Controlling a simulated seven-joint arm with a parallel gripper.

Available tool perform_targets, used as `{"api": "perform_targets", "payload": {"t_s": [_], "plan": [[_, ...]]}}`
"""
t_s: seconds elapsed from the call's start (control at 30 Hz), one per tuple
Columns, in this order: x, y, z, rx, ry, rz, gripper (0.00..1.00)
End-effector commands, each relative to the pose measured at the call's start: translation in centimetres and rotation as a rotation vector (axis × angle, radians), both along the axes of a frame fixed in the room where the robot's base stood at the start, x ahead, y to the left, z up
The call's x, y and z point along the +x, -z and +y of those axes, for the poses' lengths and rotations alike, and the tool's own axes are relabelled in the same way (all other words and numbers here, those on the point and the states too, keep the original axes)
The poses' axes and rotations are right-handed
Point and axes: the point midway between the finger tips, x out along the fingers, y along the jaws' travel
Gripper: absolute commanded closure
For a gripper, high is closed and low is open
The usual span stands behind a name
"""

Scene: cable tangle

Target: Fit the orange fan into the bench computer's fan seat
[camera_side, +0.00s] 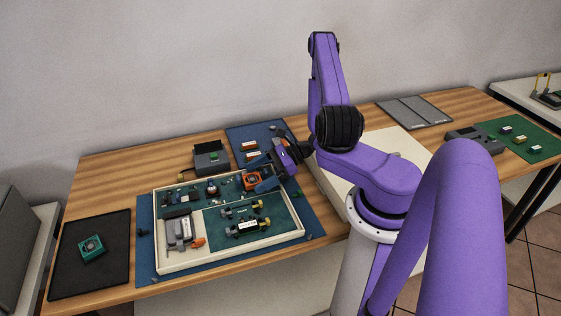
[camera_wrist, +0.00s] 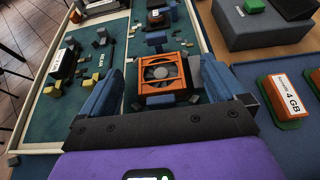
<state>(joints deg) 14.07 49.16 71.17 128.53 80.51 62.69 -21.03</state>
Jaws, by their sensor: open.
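The orange fan (camera_side: 250,180) sits at the back right of the cream-framed bench computer (camera_side: 228,268), above its green floor.
Several small modules (camera_side: 211,188) stand left of the fan inside the frame. A cream board (camera_side: 395,145) lies right.

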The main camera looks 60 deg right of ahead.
Motion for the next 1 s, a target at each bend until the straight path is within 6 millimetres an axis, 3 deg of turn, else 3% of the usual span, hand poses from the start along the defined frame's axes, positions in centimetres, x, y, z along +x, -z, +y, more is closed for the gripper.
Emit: {"api": "perform_targets", "payload": {"t_s": [0.6, 1.0], "plan": [[-8.0, -4.7, -8.2, -0.005, 0.007, -0.001, 0.03], [-10.7, -6.3, -10.8, -0.001, 0.002, 0.0, 0.03]]}}
